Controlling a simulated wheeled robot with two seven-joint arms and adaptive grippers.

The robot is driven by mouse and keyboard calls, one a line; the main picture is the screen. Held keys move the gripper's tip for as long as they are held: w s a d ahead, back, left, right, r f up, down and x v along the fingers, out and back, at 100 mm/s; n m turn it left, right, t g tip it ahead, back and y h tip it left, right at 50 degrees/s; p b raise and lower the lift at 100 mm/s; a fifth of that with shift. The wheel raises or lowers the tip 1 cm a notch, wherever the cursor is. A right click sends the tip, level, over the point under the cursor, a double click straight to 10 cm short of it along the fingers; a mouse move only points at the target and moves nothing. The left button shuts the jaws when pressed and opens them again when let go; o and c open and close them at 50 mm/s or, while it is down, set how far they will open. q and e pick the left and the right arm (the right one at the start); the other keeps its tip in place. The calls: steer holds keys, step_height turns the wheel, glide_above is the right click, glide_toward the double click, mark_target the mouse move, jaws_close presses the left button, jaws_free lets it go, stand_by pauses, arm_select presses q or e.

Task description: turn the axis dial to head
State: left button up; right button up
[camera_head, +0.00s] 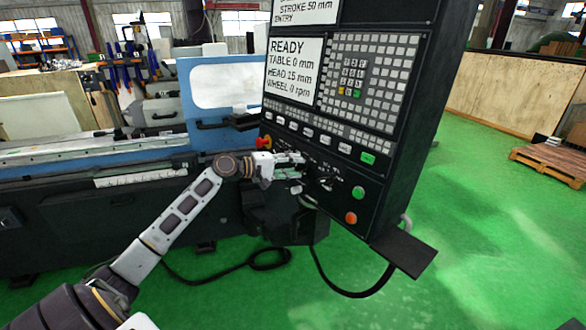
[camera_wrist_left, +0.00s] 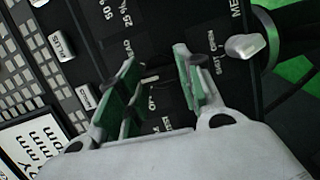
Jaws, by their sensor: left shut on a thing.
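My left gripper (camera_head: 290,167) is at the lower left of the black control panel (camera_head: 311,128). In the left wrist view its two green-lined fingers (camera_wrist_left: 160,82) reach down to the panel, one on each side of a dark dial (camera_wrist_left: 157,92), and are shut on it. A short pale mark shows on the dial between the fingertips. Labels around it include one ending in "EAD", partly hidden, and one starting with "O". Which label the mark points at I cannot tell. In the head view the gripper hides the dial. My right gripper is not in view.
The panel screen (camera_head: 292,68) reads READY, TABLE 0 mm, HEAD 15 mm, WHEEL 0 rpm. A silver knob (camera_wrist_left: 245,46) stands close to the right finger. Green (camera_head: 358,192) and orange (camera_head: 351,218) buttons sit lower on the panel. A red-topped button (camera_head: 264,141) is near my wrist.

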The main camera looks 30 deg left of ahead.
arm_select(q)
steer(key=m, duration=0.4)
steer(key=shift+d+g+y, duration=0.1)
steer(key=shift+g+y, duration=0.3)
steer(key=shift+m+y, duration=0.4)
steer(key=shift+m, duration=0.9)
steer(key=o, duration=1)
steer(key=shift+o, duration=0.2)
steer(key=shift+s+r, duration=0.1)
steer(key=shift+r, duration=0.05)
steer(key=v, duration=1.1)
steer(key=shift+s+a+r, duration=0.2)
steer(key=shift+s+a, duration=0.05)
steer(key=shift+s, duration=0.05)
